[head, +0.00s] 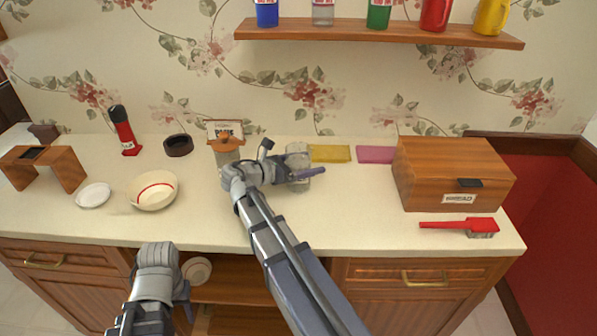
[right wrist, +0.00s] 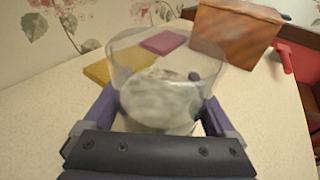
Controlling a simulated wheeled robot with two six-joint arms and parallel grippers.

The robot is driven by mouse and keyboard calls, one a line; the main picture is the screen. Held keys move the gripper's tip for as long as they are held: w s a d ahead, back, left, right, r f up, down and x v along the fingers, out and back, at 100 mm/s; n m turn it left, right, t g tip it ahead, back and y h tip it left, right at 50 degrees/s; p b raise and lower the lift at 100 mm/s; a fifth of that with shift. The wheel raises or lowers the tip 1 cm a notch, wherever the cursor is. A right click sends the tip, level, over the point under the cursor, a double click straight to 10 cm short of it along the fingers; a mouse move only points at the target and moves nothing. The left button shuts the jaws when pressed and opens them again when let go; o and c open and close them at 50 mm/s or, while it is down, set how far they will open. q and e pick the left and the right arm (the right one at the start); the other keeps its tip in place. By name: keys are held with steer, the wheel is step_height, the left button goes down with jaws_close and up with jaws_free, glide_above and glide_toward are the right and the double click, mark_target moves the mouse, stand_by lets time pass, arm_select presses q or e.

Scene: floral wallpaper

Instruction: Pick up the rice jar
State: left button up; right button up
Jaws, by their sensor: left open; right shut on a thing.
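A clear glass jar (head: 298,160) with whitish, grainy contents, which looks like the rice jar, is at mid-counter. My right gripper (head: 300,172) is shut on it, with a finger on each side. My left gripper (head: 184,298) is open and empty, low in front of the counter's edge.
A jar with an orange lid (head: 226,143) stands left of my right wrist. A bowl (head: 153,191) and saucer (head: 94,195) are further left. Yellow (head: 330,153) and pink (head: 376,155) pads lie behind right. A wooden box (head: 452,175) and red brush (head: 460,226) are at right.

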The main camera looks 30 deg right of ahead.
jaws_close()
step_height(320, 180, up, 10)
steer(key=p, duration=1)
steer(key=shift+r, duration=0.1)
